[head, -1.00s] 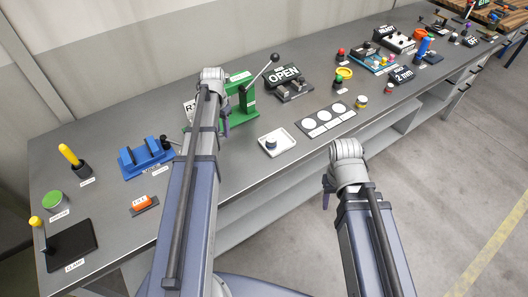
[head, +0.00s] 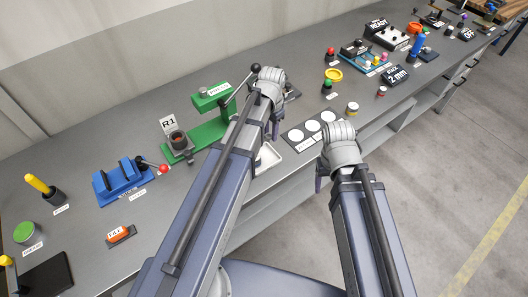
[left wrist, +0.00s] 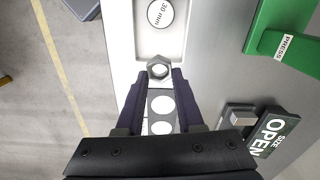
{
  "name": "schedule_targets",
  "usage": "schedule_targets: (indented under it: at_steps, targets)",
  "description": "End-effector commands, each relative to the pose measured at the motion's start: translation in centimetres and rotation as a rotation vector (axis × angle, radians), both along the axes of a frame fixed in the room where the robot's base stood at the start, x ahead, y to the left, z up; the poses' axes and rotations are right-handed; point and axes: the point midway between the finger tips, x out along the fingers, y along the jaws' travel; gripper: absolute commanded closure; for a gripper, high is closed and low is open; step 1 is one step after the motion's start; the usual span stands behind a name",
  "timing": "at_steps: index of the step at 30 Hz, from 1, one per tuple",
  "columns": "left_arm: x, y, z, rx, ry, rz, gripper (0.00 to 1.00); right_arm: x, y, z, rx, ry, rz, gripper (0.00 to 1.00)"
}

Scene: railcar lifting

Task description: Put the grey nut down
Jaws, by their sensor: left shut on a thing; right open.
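In the left wrist view, my left gripper (left wrist: 160,75) is shut on the grey nut (left wrist: 159,69), a hexagonal ring held between the fingertips. The nut appears over the near edge of a white tray (left wrist: 143,38), next to a dark mat with white circles (left wrist: 150,91). Its height above them is unclear. In the head view, my left gripper (head: 273,125) is above the bench by the tray (head: 270,158) and mat (head: 292,137); the nut is hidden there. My right gripper (head: 319,178) is open at the bench's front edge, its fingers pointing down.
A round "30 mm" label (left wrist: 160,13) shows in the tray. The green press (head: 205,133) with its lever stands left of my left gripper. A blue fixture (head: 122,184) is further left. Small coloured parts and signs stand to the right.

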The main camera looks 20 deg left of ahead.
Motion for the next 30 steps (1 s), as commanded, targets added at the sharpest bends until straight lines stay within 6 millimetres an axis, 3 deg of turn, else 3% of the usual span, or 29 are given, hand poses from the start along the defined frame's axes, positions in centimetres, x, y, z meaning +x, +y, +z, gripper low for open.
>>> schedule_targets:
  at_steps: [7, 17, 25, 30]
  targets:
    - [0.0, 0.0, -1.4, 0.000, 0.000, 0.000, 1.00, 0.0, 0.0, -1.3, 0.000, 0.000, 0.000, 0.34]
    - [0.0, 0.0, -6.2, 0.000, 0.000, 0.001, 1.00, 0.0, 0.0, -6.2, 0.000, 0.000, -0.002, 0.34]
    - [0.0, 0.0, -6.5, 0.000, 0.000, 0.001, 1.00, 0.0, 0.0, -6.5, 0.000, 0.000, -0.002, 0.34]
    - [0.0, 0.0, -8.3, 0.000, 0.000, 0.001, 1.00, 0.0, 0.0, -8.3, 0.000, 0.000, -0.002, 0.34]
